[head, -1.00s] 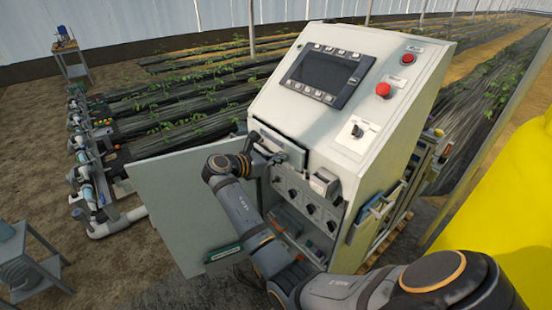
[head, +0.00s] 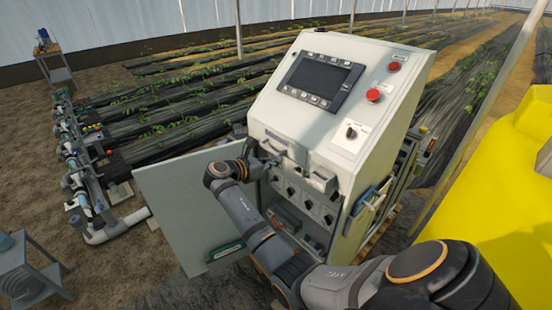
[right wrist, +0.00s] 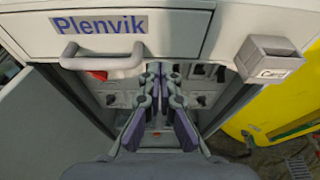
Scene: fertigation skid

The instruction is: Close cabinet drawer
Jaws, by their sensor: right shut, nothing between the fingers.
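The cabinet drawer (head: 293,149) is under the sloped control panel of the pale grey cabinet. In the right wrist view its front (right wrist: 180,30) fills the top, with a blue "Plenvik" label and a grey bar handle (right wrist: 103,62). The front looks nearly flush with the cabinet face; I cannot tell whether a small gap remains. My right gripper (head: 272,158) is shut and empty, at the drawer's lower front. In the right wrist view its fingertips (right wrist: 161,70) are just below the drawer's bottom edge, right of the handle; contact is unclear. My left gripper is out of view.
The cabinet door (head: 190,205) stands open to the left, beside my right forearm. A small grey holder (head: 322,180) sticks out right of the drawer. Switches and shelves show in the open cabinet below. A yellow tank (head: 500,190) stands at right.

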